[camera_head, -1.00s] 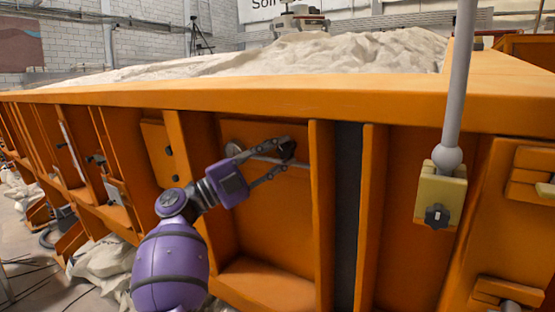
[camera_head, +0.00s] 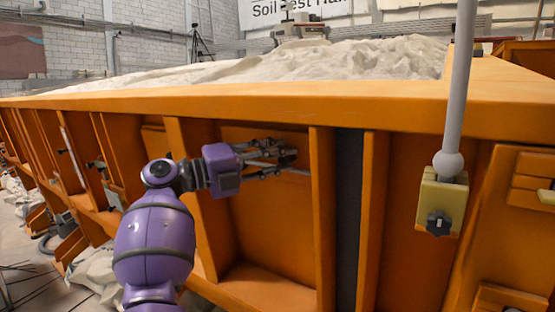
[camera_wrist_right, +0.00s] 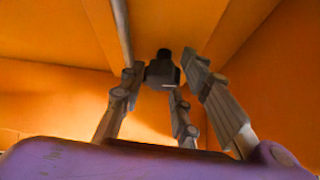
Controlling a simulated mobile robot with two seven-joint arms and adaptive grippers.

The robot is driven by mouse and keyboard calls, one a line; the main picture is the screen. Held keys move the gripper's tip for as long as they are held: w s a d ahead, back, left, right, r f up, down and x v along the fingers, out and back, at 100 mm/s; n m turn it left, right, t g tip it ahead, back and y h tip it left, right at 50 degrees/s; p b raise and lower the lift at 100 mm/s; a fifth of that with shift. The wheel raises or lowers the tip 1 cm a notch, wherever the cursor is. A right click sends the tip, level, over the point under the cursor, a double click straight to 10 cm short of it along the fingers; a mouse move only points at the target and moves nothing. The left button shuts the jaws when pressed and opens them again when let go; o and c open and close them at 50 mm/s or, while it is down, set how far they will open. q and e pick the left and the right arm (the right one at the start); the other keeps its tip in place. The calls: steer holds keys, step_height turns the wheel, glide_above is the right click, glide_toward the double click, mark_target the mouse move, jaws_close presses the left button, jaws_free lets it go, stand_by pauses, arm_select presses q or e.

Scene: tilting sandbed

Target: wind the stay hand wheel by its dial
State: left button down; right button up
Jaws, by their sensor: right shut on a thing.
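The hand wheel is a small dark knob (camera_wrist_right: 161,72) with a pale mark on its face, seen in the right wrist view between my fingertips. In the head view, my fingers largely hide it inside a bay of the orange sandbed wall. My right gripper (camera_head: 287,157) reaches in from the left, its purple wrist roughly level, and is shut on the wheel. In the wrist view, the fingers of this gripper (camera_wrist_right: 163,74) stand on both sides of the knob. A grey rod (camera_wrist_right: 121,30) runs up beside it. My left gripper is not in view.
Orange ribs (camera_head: 322,215) flank the bay on both sides. The sandbed's rim (camera_head: 300,103) overhangs it, with pale sand (camera_head: 330,62) above. To the right, a yellow block (camera_head: 428,200) carries a grey post and another dark knob (camera_head: 438,223).

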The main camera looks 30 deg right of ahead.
steer(key=shift+f, duration=0.4)
steer(key=o, duration=0.9)
steer(key=shift+o, duration=0.9)
steer(key=shift+d, duration=0.1)
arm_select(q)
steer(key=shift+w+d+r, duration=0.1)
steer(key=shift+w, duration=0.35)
arm_select(e)
steer(key=shift+r, duration=0.2)
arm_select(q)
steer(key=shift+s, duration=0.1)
arm_select(e)
steer(key=shift+a, duration=0.25)
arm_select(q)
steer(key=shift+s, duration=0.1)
arm_select(e)
steer(key=v, duration=1.1)
steer(key=shift+a, duration=0.3)
